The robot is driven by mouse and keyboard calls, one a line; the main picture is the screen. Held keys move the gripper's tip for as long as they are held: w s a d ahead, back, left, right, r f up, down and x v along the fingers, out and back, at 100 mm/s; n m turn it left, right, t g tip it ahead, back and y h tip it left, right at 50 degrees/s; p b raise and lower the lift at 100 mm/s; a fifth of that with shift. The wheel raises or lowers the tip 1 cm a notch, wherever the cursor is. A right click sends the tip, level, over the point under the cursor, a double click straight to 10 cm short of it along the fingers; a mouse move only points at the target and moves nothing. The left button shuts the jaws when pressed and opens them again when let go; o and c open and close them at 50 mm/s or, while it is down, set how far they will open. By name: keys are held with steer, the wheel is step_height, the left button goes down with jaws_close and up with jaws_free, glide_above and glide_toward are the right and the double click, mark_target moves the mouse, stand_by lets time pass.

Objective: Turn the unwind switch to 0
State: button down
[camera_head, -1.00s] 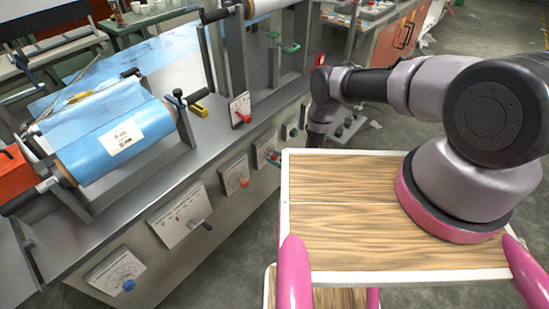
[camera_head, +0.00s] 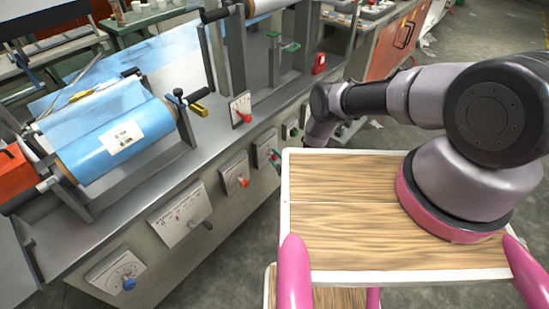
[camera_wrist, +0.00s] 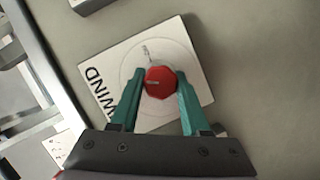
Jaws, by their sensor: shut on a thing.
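In the wrist view a red faceted knob (camera_wrist: 160,81) with a pale pointer line toward the left sits on a white dial plate (camera_wrist: 196,62). Part of the plate's lettering reads "WIND"; the letters before it are hidden by a finger. My gripper (camera_wrist: 160,92) has its teal fingers on both sides of the knob and is shut on it. The small scale marks are too blurred to read.
Along the same panel are plates with an orange-red knob (camera_head: 243,182), a grey lever (camera_head: 206,224) and a blue knob (camera_head: 128,284). A blue film roll (camera_head: 105,125) lies on top. A red-handled dial (camera_head: 244,116) stands on the machine's edge.

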stand_by(0.4)
steer(key=shift+c, duration=1.9)
jaws_free()
steer(key=v, duration=1.1)
